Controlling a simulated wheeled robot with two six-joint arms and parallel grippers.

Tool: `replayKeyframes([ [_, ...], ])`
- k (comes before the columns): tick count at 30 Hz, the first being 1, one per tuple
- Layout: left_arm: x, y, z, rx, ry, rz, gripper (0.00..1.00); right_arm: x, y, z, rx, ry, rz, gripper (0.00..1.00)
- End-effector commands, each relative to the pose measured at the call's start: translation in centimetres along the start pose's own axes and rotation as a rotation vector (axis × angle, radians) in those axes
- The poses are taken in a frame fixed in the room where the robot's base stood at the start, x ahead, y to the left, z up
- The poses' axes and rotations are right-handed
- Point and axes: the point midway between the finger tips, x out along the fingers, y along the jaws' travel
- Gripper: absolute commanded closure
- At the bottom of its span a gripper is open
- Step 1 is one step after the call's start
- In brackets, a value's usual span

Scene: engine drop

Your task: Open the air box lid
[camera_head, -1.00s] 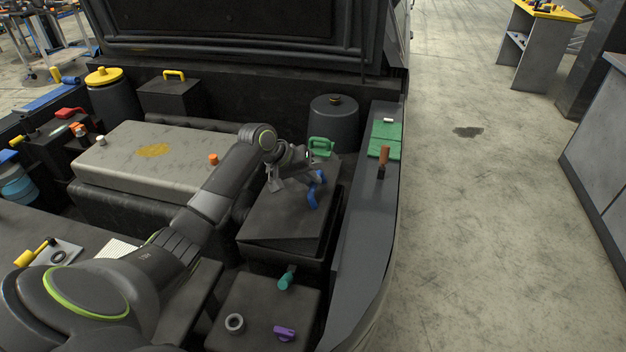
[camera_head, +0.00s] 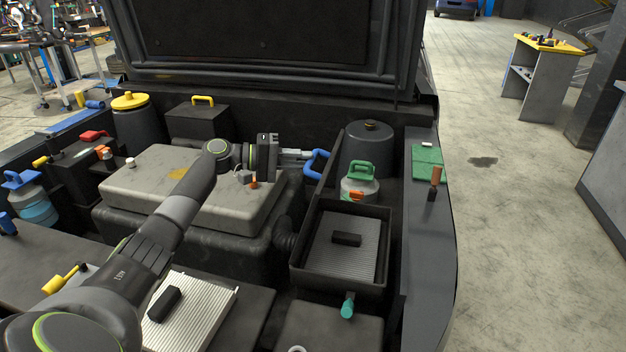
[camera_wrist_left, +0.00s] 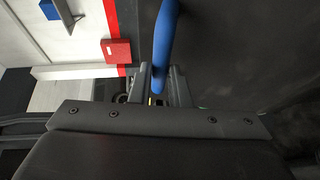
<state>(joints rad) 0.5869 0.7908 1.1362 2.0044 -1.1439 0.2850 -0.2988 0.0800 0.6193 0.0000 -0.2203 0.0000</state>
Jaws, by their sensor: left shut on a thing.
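The air box (camera_head: 293,268) is a black open-topped box at the right of the engine bay. A ribbed grey filter (camera_head: 328,258) with a black grip lies inside it. The dark lid (camera_head: 331,166) stands raised, nearly upright, along the box's left side and shows almost edge-on. Its blue handle (camera_head: 319,164) faces left. My left gripper (camera_head: 304,156) is shut on this blue handle, reaching it from the left. In the left wrist view the blue handle (camera_wrist_left: 164,45) runs between the two fingers, with the dark lid (camera_wrist_left: 230,50) filling the right. My right gripper is out of view.
A green-capped container (camera_head: 358,182) and a dark round canister (camera_head: 368,150) stand behind the box. A grey engine cover (camera_head: 150,180) lies left, below my arm. A ribbed filter (camera_head: 205,318) lies at the front. A teal knob (camera_head: 347,306) sits before the box.

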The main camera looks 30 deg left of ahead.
Motion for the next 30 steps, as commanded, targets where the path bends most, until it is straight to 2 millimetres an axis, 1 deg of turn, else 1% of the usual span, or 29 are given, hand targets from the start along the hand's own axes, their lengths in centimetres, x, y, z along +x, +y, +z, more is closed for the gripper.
replayKeyframes([
  [1, -0.9, -1.1, -0.5, 0.002, 0.006, -0.008, 1.0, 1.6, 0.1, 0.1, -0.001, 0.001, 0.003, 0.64],
  [3, -1.9, -1.3, -0.8, 0.002, 0.004, -0.009, 1.0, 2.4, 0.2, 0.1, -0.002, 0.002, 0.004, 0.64],
  [9, -4.2, -2.2, -1.7, -0.001, 0.003, -0.012, 1.0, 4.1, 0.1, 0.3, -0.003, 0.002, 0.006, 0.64],
  [12, -5.0, -2.6, -2.0, -0.003, 0.001, -0.016, 1.0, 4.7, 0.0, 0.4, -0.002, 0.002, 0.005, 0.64],
  [19, -5.9, -3.2, -2.3, -0.006, -0.003, -0.016, 1.0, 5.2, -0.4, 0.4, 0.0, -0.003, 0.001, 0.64],
  [25, -6.1, -3.3, -2.4, -0.007, -0.005, -0.015, 1.0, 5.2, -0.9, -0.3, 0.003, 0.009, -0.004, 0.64],
  [30, -6.0, -3.3, -2.3, -0.007, -0.006, -0.014, 1.0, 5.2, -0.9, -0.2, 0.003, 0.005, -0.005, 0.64],
])
